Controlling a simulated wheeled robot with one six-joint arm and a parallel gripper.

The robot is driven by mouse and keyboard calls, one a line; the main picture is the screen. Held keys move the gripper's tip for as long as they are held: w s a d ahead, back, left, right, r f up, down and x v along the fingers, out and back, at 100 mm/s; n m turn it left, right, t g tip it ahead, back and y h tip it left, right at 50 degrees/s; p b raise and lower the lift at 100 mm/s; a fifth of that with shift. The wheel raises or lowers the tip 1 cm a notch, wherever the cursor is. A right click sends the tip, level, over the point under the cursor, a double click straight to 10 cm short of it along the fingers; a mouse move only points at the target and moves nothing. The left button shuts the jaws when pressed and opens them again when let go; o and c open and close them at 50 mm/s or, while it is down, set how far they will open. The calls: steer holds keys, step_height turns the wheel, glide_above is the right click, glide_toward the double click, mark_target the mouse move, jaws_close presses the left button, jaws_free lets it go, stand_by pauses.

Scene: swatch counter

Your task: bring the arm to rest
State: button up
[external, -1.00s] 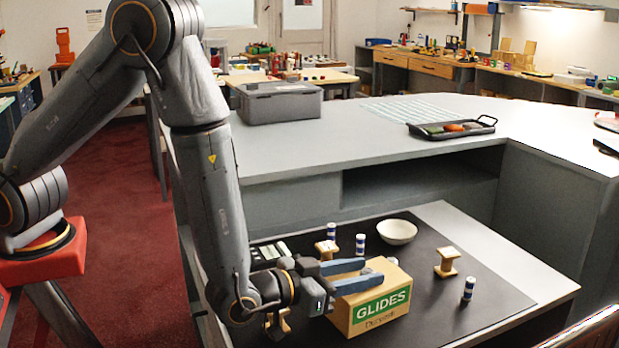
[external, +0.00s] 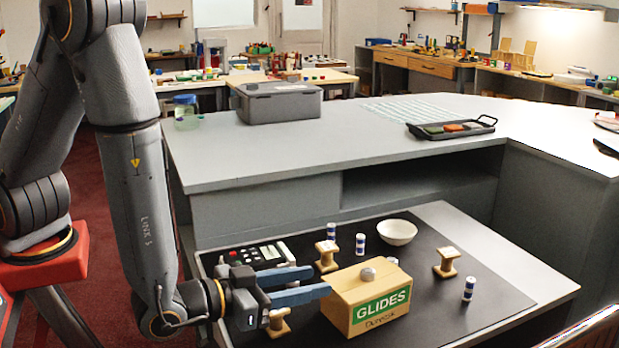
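My gripper (external: 312,282) is at the left of the lower counter shelf. Its two blue fingers are apart and point right, with nothing seen between them. The fingertips are just left of the cardboard box (external: 345,312) labelled GLIDES; whether they touch it I cannot tell. A small grey knob (external: 368,275) sits on top of the box. My arm comes down from the upper left, bent at the elbow, and its wrist hangs over the shelf's left edge.
On the black mat (external: 430,292) are several wooden spools, one of them (external: 447,262) right of the box, several blue-and-white cylinders (external: 469,288), a white bowl (external: 397,232) and a keypad device (external: 258,257). The upper counter (external: 350,150) holds a grey case (external: 278,102) and a black tray (external: 452,128).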

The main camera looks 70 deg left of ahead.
stand_by(0.6)
steer(key=a+g+h, duration=0.1)
steer(key=a+g, duration=0.2)
steer(key=s+a+f+g+h, duration=0.1)
steer(key=a+g, duration=0.2)
steer(key=a+f+m+g+h, duration=0.1)
steer(key=a+g, duration=0.2)
steer(key=shift+s+a+f+g+p, duration=0.2)
steer(key=shift+a+g+p, duration=0.1)
steer(key=shift+g+p, duration=0.1)
steer(key=s+a+r+g+y, duration=0.1)
steer(key=s+a+g, duration=0.5)
steer(key=s+a, duration=0.7)
steer(key=shift+a+b, duration=0.15)
steer(key=shift+b, duration=0.25)
steer(key=shift+r, duration=0.1)
